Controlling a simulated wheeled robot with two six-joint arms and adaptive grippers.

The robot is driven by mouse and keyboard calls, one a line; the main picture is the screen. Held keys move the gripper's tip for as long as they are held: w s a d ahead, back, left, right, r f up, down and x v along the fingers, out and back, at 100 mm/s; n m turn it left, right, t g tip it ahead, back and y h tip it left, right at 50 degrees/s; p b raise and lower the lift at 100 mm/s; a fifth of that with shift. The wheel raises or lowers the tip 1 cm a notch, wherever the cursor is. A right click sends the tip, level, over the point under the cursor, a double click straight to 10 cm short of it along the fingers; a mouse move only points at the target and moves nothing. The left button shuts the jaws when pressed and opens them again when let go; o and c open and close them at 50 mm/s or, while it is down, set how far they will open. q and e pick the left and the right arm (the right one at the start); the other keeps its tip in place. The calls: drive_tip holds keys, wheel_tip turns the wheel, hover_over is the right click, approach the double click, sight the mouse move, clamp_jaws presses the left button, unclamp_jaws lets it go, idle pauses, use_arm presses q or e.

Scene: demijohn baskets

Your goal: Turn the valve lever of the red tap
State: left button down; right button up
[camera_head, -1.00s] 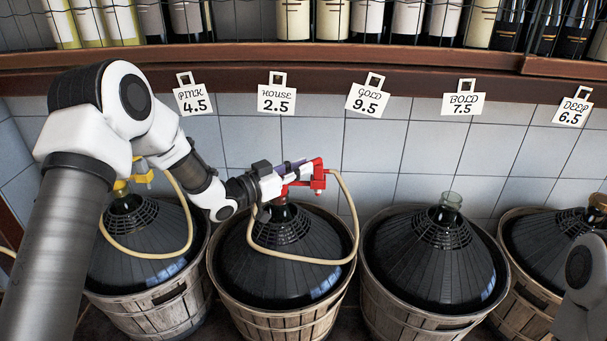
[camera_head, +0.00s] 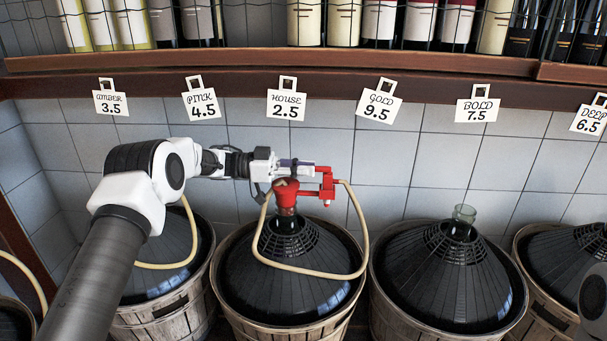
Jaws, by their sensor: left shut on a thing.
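The red tap (camera_head: 286,196) sits on the neck of the dark demijohn (camera_head: 255,272) under the HOUSE 2.5 tag. Its red side part (camera_head: 327,184) points right, and a cream hose loops from it around the demijohn's shoulder. My left gripper (camera_head: 302,168) is at the top of the tap, shut on a part of it. The fingers cover that part, so the valve lever's angle cannot be made out. Only a piece of my right arm shows at the lower right edge; its gripper is out of view.
A demijohn with an open glass neck (camera_head: 463,220) stands to the right, another (camera_head: 160,260) to the left behind my arm. A wooden shelf (camera_head: 345,87) with bottles and hanging price tags runs above. Tiled wall is close behind.

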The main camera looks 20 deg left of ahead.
idle(0.4)
use_arm(q)
drive_tip(key=c, duration=1.2)
unclamp_jaws()
drive_tip(key=shift+w+d, duration=0.1)
drive_tip(key=shift+o, duration=0.2)
drive_tip(key=v, duration=1.2)
drive_tip(key=shift+r, duration=0.1)
